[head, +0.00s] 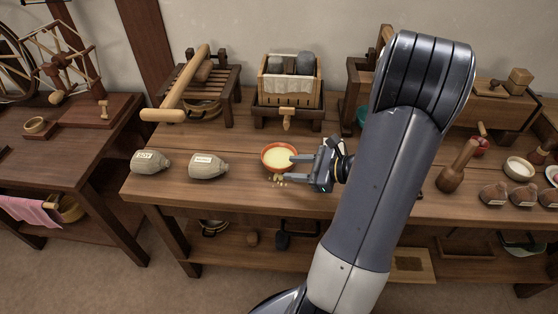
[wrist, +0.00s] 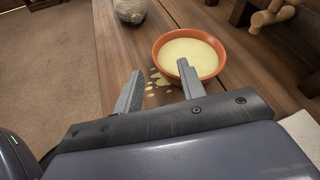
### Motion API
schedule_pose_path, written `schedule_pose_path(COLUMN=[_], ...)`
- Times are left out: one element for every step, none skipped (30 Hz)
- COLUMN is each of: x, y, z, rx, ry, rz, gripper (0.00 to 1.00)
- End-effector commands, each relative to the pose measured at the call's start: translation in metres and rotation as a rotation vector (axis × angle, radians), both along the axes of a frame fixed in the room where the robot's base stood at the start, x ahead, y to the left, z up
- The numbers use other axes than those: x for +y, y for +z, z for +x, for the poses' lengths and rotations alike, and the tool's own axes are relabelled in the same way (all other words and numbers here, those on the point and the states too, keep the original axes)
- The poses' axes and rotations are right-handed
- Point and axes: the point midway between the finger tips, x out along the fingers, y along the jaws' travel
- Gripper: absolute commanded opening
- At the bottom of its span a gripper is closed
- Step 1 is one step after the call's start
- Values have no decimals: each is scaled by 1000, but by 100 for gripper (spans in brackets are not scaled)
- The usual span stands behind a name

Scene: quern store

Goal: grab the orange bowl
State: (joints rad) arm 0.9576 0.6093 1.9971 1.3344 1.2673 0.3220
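The orange bowl (head: 267,165) stands upright on the wooden workbench and holds a pale yellow filling. In the wrist view the bowl (wrist: 159,63) is just beyond my fingers, with a few pale drops or grains on the wood by its near side. My gripper (head: 292,168) is open, its two fingers spread apart with nothing between them. In the wrist view my gripper (wrist: 160,86) has its right fingertip overlapping the bowl's near rim; I cannot tell whether it touches. The left finger is to the left of the bowl, over bare wood.
Two labelled grey sacks (head: 208,168) lie left of the bowl. Behind it stands a wooden box frame (head: 289,112) with a spout. A wooden pestle-like tool (head: 456,167) and several small dark jars stand to the right. The bench front between sacks and bowl is clear.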

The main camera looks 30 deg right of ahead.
Motion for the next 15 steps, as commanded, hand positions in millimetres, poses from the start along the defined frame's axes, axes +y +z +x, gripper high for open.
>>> schedule_pose_path(x=[4, 5, 7, 7, 8, 9, 10, 12, 15, 17, 19, 23, 26, 28, 30], y=[-3, -4, -5, -5, -5, -6, -7, -8, -10, -12, -14, -16, -17, -19, -21], z=[4, 6, 8, 9, 9, 11, 12, 14, 17, 20, 23, 28, 31, 34, 38], rx=[1, 1, 1, 1, 1, 1, 1, 1, 1, 1, 2, 2, 1, 1, 1], ry=[3, 3, 3, 2, 1, 1, 2, 3, 5, 4, 5, 6, 6, 7, 4], rz=[0, -1, -1, -1, -1, -1, -1, -1, -1, -1, -1, -1, -1, -1, -2], gripper=[38, 38, 38, 38, 38, 38, 38, 38, 38, 38, 38, 38, 38, 38, 38])
